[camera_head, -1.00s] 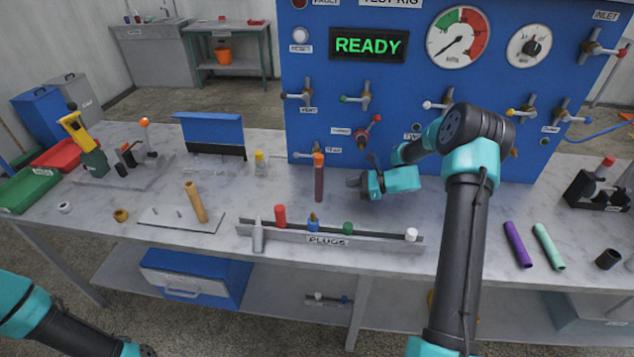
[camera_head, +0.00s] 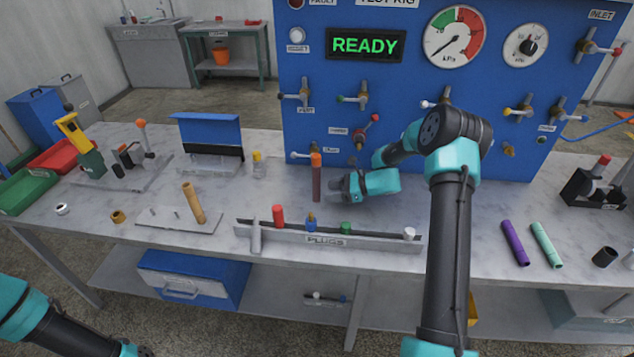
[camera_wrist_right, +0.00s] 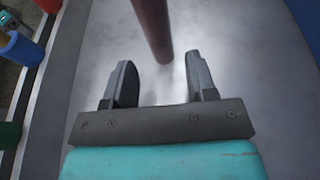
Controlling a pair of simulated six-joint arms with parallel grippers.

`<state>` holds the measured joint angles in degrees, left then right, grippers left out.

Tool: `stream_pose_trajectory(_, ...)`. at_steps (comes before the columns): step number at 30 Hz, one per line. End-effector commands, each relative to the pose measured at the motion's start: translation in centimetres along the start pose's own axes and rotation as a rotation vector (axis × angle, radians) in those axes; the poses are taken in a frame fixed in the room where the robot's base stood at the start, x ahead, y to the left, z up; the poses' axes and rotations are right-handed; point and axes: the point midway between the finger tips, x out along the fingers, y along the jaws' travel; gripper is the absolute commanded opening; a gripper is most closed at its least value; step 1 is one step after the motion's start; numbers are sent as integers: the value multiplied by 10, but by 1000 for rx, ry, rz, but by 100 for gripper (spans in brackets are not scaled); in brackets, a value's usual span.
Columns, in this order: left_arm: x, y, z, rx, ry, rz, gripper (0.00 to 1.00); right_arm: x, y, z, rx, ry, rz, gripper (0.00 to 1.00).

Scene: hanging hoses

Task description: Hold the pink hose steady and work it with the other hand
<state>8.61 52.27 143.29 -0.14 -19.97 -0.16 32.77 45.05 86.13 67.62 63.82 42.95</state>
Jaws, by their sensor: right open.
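The hose that best fits the pink one is a dull reddish-pink upright hose (camera_head: 316,186) with an orange top, at the middle of the bench against the blue panel. My right gripper (camera_head: 334,190) is beside it on the right, jaws pointing at it. In the right wrist view the hose (camera_wrist_right: 152,28) runs down from the top edge to just ahead of the gap between the open fingers (camera_wrist_right: 158,82). It is not gripped. Only part of my left arm shows at the bottom left; its gripper is out of the picture.
A metal rail labelled PLUGS (camera_head: 325,241) with coloured plugs lies in front. A purple tube (camera_head: 515,243) and a mint tube (camera_head: 547,245) lie to the right. The blue test panel (camera_head: 400,100) with valves stands behind.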

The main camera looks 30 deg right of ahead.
Motion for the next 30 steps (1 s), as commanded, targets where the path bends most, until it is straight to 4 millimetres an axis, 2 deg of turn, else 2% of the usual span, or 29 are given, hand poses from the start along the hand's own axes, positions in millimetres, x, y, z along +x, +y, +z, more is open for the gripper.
stream_pose_trajectory(6,0,0,0,0,0,0,60,26,0,0,0,0,1,52)
stream_pose_trajectory(12,0,0,0,0,0,0,60,44,0,0,-1,1,1,52)
stream_pose_trajectory(25,0,0,0,0,0,0,60,50,0,0,-1,1,-1,52)
stream_pose_trajectory(30,0,0,0,0,0,0,60,50,0,0,-1,1,0,35)
